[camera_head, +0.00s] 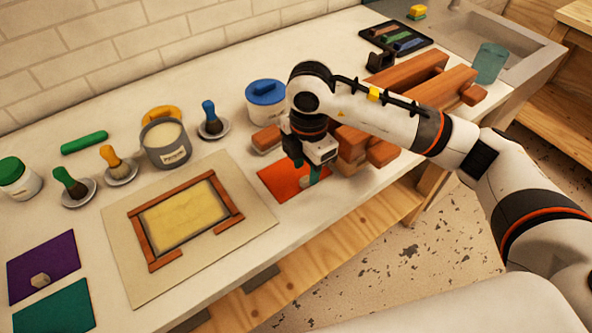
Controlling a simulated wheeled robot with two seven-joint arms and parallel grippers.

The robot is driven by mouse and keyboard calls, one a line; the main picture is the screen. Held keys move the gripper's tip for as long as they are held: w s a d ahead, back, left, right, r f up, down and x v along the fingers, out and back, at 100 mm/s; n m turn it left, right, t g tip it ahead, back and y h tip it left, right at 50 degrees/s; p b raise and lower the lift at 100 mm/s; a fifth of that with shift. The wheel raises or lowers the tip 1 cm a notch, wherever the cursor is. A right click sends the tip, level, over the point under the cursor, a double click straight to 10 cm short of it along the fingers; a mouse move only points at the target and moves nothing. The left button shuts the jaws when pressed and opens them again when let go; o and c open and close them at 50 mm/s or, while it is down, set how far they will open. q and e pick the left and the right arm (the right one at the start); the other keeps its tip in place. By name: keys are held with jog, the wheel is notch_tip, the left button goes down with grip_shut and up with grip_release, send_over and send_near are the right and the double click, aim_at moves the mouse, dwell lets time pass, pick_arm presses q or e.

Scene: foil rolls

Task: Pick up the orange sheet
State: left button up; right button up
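The orange sheet (277,183) lies flat on the white worktop, right of the framed board, with its right part hidden by my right gripper. My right gripper (309,180) points down over the sheet's right side. A small pale lump (304,183) shows at the fingertips, low over the sheet. I cannot tell whether the fingers are open or shut on it, or whether they touch the sheet. My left gripper is not in view.
A beige board with a wooden frame (143,243) lies left of the sheet. Wooden blocks (383,153) stand close on the right. A blue-lidded jar (266,101) stands behind. A purple sheet (60,252) and teal sheet (55,310) lie far left. The worktop's front edge is close.

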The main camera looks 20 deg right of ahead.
aim_at(306, 178)
notch_tip(306, 178, down, 2)
jog(key=shift+d+f, duration=0.1)
jog(key=shift+f, duration=0.1)
jog(key=shift+w+f, duration=0.1)
jog(key=shift+f, duration=0.2)
jog(key=shift+c, duration=0.6)
grip_shut()
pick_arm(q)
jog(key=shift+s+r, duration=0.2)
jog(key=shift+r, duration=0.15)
pick_arm(e)
jog(key=shift+r, duration=0.1)
